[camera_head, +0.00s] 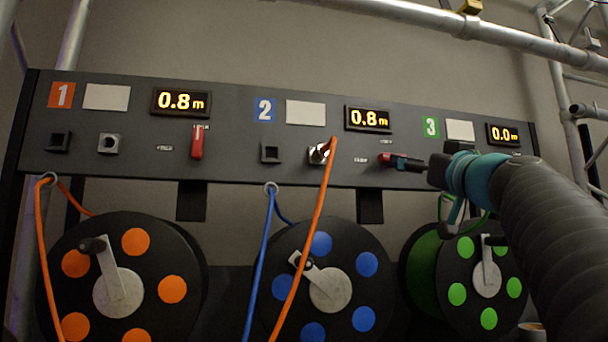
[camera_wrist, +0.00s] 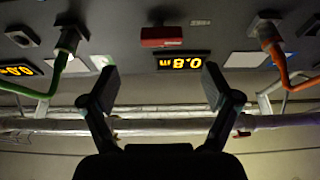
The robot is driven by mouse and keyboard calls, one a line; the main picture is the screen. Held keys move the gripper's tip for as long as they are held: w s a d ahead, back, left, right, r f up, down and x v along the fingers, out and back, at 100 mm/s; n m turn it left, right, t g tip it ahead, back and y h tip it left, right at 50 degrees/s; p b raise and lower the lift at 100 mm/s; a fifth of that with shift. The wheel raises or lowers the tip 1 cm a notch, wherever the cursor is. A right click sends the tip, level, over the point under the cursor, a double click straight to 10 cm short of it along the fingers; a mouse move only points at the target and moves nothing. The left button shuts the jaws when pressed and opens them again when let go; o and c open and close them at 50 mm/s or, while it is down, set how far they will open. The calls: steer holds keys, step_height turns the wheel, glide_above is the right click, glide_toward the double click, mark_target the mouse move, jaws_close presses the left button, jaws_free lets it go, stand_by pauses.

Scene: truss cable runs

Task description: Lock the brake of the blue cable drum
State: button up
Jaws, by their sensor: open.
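The blue cable drum (camera_head: 330,290) hangs below the panel's section 2, a dark disc with blue dots and a crank. Its red brake lever (camera_head: 388,158) sits on the panel right of the orange plug and appears to lie sideways. In the wrist view the red lever (camera_wrist: 168,37) lies level, beside the display. My gripper (camera_head: 418,164) is at the lever's right in the head view, partly hiding it. In the wrist view my gripper (camera_wrist: 160,88) has its fingers wide apart, with nothing between them; the lever appears beyond the gap.
The panel (camera_head: 230,130) has displays reading 0.8 m, 0.8 m and 0.0 m. Section 1's red lever (camera_head: 197,142) is upright. An orange cable (camera_head: 305,250) runs from section 2's socket across the blue drum. A green cable plug (camera_wrist: 68,42) is at left in the wrist view.

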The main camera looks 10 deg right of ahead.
steer(key=p+x, duration=0.4)
steer(key=x, duration=0.6)
steer(key=shift+s+a, duration=0.1)
steer(key=shift+a, duration=0.05)
steer(key=c, duration=1.2)
